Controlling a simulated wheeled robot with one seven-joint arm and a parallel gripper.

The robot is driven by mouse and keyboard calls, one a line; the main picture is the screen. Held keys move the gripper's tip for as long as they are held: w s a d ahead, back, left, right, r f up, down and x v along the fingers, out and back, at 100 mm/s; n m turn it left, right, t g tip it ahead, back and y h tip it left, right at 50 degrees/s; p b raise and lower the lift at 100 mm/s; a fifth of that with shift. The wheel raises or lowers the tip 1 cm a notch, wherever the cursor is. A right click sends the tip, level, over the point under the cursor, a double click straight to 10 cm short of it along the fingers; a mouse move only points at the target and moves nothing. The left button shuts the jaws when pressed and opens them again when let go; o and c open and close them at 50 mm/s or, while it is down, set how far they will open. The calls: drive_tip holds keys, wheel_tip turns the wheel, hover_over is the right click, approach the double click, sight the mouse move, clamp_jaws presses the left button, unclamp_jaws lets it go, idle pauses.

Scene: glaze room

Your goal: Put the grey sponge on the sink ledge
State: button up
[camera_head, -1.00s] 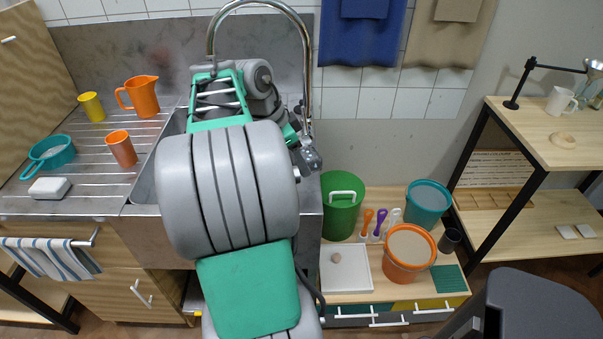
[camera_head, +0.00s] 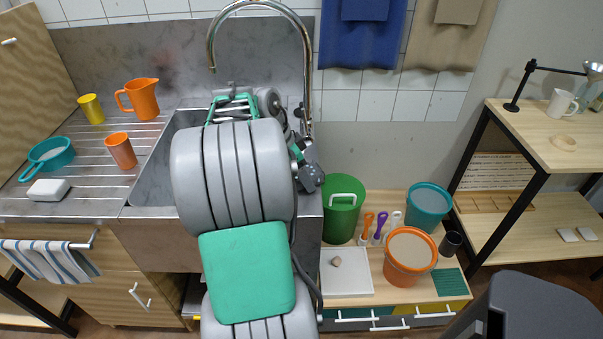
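A pale grey-white block (camera_head: 48,189), which looks like the sponge, lies at the front left of the ribbed steel drainboard, near the teal pan. The steel sink (camera_head: 150,187) is right of the drainboard. Its front rim (camera_head: 150,212) shows bare at the left; much of its right side is hidden behind my arm. My arm stands in front of the sink and reaches over it, with its wrist links near the sink's right side.
An orange jug (camera_head: 141,99), orange cup (camera_head: 121,151), yellow cup (camera_head: 91,108) and teal pan (camera_head: 50,155) stand on the drainboard. The tap (camera_head: 308,60) arches over the sink. A green bucket (camera_head: 342,209) and an orange-rimmed bucket (camera_head: 409,257) stand low at right.

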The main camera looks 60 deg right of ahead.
drive_tip(key=shift+o, duration=0.6)
drive_tip(key=shift+r+p, duration=0.3)
drive_tip(key=shift+r, duration=0.05)
drive_tip(key=p+v, duration=0.2)
drive_tip(key=v, duration=1)
drive_tip(key=w+a+f+n+t, duration=0.2)
drive_tip(key=w+a+n+t, duration=0.1)
drive_tip(key=w+a+n, duration=0.7)
drive_tip(key=a+f+n+t+y, duration=0.1)
drive_tip(key=a+f+n, duration=0.2)
drive_tip(key=a+n, duration=0.5)
drive_tip(key=s+a+f+n+t+y, duration=0.1)
drive_tip(key=a+f+n, duration=0.3)
drive_tip(key=a, duration=1.8)
drive_tip(key=n+t+y, duration=0.1)
drive_tip(key=n, duration=0.3)
drive_tip(key=shift+a+f, duration=0.15)
drive_tip(key=shift+f, duration=0.1)
